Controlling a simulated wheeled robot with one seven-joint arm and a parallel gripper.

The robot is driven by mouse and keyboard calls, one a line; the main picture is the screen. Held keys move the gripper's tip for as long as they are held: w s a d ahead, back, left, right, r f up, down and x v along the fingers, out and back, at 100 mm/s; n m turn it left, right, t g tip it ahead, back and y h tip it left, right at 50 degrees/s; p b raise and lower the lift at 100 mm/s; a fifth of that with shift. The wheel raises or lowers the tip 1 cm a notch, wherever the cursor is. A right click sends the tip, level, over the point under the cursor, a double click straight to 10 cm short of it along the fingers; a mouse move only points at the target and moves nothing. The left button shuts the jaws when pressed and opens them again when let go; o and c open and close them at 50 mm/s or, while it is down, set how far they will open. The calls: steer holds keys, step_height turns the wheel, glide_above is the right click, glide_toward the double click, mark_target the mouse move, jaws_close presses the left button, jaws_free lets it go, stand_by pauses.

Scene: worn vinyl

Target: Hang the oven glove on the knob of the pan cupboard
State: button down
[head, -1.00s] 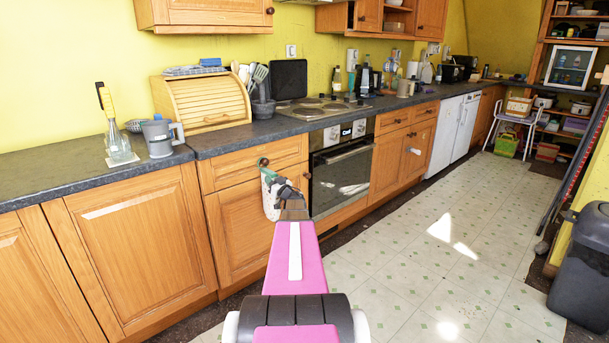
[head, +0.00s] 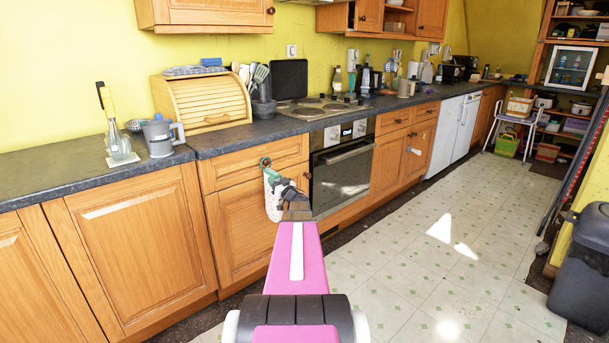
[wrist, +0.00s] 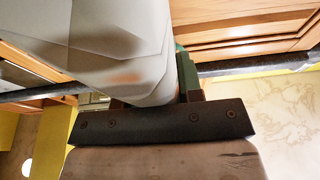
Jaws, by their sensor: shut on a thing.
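The oven glove (head: 273,200) is pale with a green top and a green hanging loop (head: 265,163). My gripper (head: 291,192) is shut on its upper right side in front of the wooden unit left of the oven. The glove hangs upright. Its loop lies over the dark round knob (head: 264,162) on that unit's upper front; I cannot tell whether the loop is around the knob or only in front of it. In the wrist view the glove (wrist: 120,50) fills the upper left, large and close, with some green (wrist: 186,72) beside it.
The oven (head: 342,165) stands just right of the glove. The vinyl floor (head: 440,260) to the right is clear.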

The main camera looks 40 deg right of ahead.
steer(key=shift+s, duration=0.3)
steer(key=shift+s, duration=0.1)
steer(key=shift+s+d+r, duration=0.1)
steer(key=shift+s+d, duration=0.05)
steer(key=shift+s, duration=1.4)
steer(key=shift+s+d+r, duration=0.1)
steer(key=shift+s, duration=1.45)
steer(key=shift+d+f, duration=0.1)
steer(key=shift+f, duration=0.05)
